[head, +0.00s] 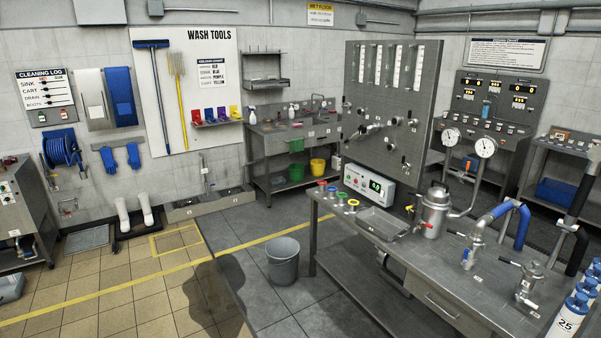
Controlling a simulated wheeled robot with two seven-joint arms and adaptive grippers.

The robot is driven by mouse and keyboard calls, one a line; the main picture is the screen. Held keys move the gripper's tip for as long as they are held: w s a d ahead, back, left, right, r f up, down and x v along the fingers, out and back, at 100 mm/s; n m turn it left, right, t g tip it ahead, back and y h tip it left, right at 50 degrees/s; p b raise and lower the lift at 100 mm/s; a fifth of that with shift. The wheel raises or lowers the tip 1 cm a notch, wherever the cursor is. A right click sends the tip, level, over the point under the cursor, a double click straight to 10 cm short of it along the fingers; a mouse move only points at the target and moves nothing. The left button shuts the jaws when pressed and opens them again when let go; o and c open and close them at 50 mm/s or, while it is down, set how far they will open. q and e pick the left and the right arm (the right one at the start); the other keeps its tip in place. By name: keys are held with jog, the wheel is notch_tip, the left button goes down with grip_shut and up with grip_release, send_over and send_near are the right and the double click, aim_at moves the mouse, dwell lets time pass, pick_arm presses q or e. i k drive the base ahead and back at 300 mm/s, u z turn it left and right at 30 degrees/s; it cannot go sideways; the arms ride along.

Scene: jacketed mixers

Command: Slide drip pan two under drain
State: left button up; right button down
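A shallow grey metal pan (385,222) lies on the steel bench (340,228), left of a steel jacketed vessel (433,212). I cannot read a number on the pan, so I cannot tell whether it is drip pan two. A small valve with a red and yellow handle (422,226) sits low on the vessel's left side, near the pan's right end. I cannot tell whether that valve is the drain. Two smaller steel fittings, one at the middle (472,246) and one at the front (529,287), stand further right on the bench. Neither gripper is in view.
Blue-topped cylinders (570,316) stand at the lower right. A grey bucket (283,261) stands on the floor left of the bench, with open floor around it.

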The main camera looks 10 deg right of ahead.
aim_at(388, 227)
jog(key=i, duration=3.95)
jog(key=z, duration=1.7)
